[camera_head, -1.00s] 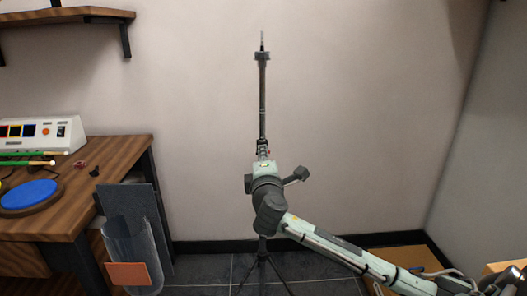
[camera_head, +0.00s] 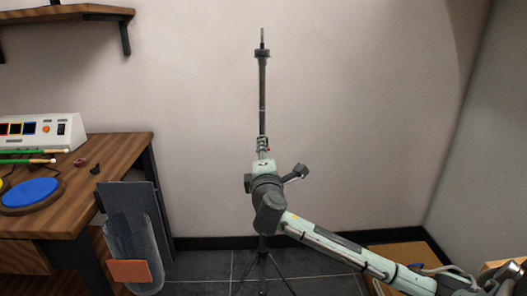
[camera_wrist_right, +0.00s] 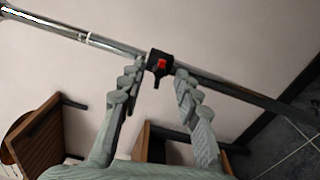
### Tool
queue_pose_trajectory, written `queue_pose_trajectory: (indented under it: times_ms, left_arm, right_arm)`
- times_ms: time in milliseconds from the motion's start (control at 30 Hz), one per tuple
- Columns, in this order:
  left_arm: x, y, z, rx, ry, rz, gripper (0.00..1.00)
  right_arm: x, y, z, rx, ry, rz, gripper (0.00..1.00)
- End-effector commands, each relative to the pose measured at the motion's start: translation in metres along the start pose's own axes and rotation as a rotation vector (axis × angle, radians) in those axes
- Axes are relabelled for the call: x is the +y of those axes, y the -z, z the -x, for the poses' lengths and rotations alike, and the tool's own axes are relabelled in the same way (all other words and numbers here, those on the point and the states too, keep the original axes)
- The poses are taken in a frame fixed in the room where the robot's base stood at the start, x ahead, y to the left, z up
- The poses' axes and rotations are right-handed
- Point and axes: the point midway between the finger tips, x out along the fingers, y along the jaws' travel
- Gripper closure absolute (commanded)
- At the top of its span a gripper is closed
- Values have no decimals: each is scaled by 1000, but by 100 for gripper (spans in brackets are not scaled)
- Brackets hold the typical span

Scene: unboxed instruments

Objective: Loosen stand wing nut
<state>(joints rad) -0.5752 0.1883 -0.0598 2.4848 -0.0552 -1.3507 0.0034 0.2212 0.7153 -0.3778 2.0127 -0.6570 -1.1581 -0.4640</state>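The stand (camera_head: 262,95) is a thin dark upright pole with a disc near its top and tripod legs on the floor. In the right wrist view its pole (camera_wrist_right: 225,88) runs diagonally. In the head view my right arm covers the pole's lower part. My left gripper is out of view.
A wooden desk (camera_head: 110,160) at left holds a white instrument box (camera_head: 40,132), a blue round pad (camera_head: 30,190) and green sticks. A clear bin (camera_head: 133,238) stands beside the desk. A cardboard box (camera_head: 400,252) lies at lower right. The wall behind the stand is bare.

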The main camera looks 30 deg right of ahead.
Motion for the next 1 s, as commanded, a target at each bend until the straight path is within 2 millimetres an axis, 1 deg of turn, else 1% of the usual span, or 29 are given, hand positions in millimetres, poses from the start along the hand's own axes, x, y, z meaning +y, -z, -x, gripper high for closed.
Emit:
queue_pose_trajectory:
  times_ms: [500,600,733,1000]
  left_arm:
    - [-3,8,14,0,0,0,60]
    - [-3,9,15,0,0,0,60]
    - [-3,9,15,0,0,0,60]
    - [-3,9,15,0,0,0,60]
  right_arm:
    - [0,-2,49,0,2,8,67]
    - [0,-3,56,-1,1,9,67]
    - [0,-3,59,-2,0,9,67]
    - [0,-3,59,-2,0,9,67]
